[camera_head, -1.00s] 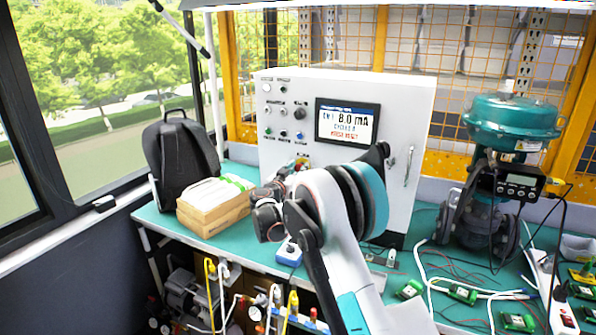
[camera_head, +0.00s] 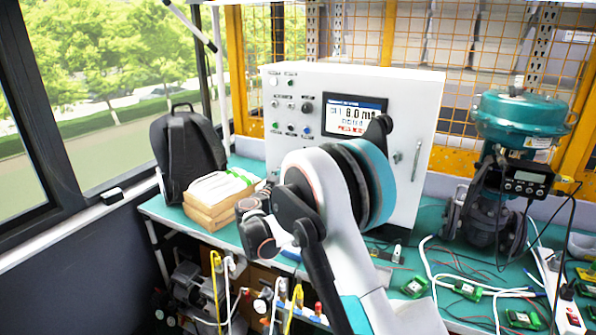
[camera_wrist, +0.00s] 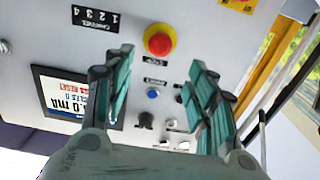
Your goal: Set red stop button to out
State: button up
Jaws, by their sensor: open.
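The red stop button (camera_wrist: 158,43) is a round red cap on a yellow collar, on the pale panel at the upper middle of the wrist view. I cannot tell whether its cap is in or out. My gripper (camera_wrist: 161,57) is open, its two teal-padded fingers pointing at the panel with a wide gap. The button appears between and just beyond the fingertips, and I see no contact. In the head view the control cabinet (camera_head: 420,110) stands on the bench; my arm hides the button and gripper fingers there.
Near the button in the wrist view are a blue button (camera_wrist: 153,94), a black knob (camera_wrist: 145,120) and the display (camera_wrist: 60,92). A backpack (camera_head: 188,150) and a box (camera_head: 217,203) stand left of the cabinet. A teal valve (camera_head: 520,115) stands at right.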

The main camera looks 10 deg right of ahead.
jog(key=shift+v, duration=1.15)
jog(key=s+d+r+n+g+y, duration=0.1)
jog(key=s+d+r+g, duration=0.2)
jog(key=s, duration=0.4)
jog(key=s+d+r+n+g+y, duration=0.1)
jog(key=s+d+r+y, duration=0.1)
jog(key=s+d, duration=0.4)
jog(key=s+d+r+n+g+y, duration=0.1)
jog(key=s+d+r, duration=0.2)
jog(key=s, duration=0.5)
jog(key=s+a+f+n+y, duration=0.1)
jog(key=s+f+y, duration=0.1)
jog(key=s, duration=0.7)
jog(key=s+a+f+n+g+y, duration=0.1)
jog(key=s+a+f+y, duration=0.1)
jog(key=s, duration=0.8)
jog(key=s+a+f+n+g+y, duration=0.1)
jog(key=s+f+n+y, duration=0.1)
jog(key=s, duration=0.8)
jog(key=shift+a+f+y, duration=0.2)
jog(key=shift+f+y, duration=0.1)
